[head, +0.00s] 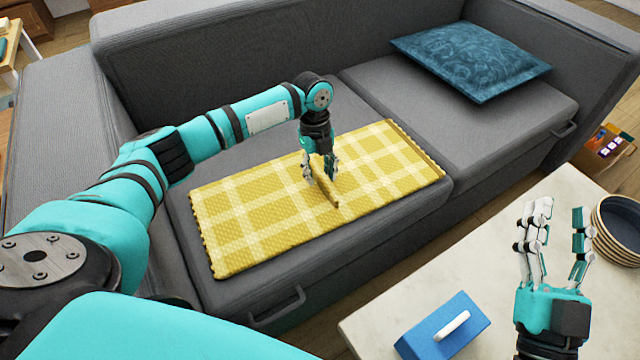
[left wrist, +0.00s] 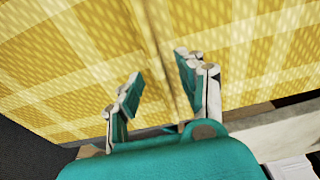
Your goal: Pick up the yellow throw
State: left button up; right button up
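The yellow throw (head: 260,217), with a pale check pattern, lies flat across the left seat of the grey sofa. A narrow raised ridge (head: 327,190) runs across its middle. My left gripper (head: 320,172) points down over the throw, its fingers on either side of the ridge. In the left wrist view, the fingers (left wrist: 158,82) are apart, with the throw's ridge (left wrist: 165,50) between them; they do not look closed on it. My right gripper (head: 554,222) is open and empty, fingers up, over the pale table.
A teal cushion (head: 471,60) lies on the right seat of the sofa (head: 380,85). The pale table (head: 500,262) at the front right holds a blue block with a white handle (head: 443,328) and stacked dark-rimmed bowls (head: 620,225). A box of small items (head: 607,148) stands beyond it.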

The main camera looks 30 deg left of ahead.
pick_arm(q)
jog(key=shift+c, duration=0.4)
grip_shut()
jog(key=shift+r, duration=0.15)
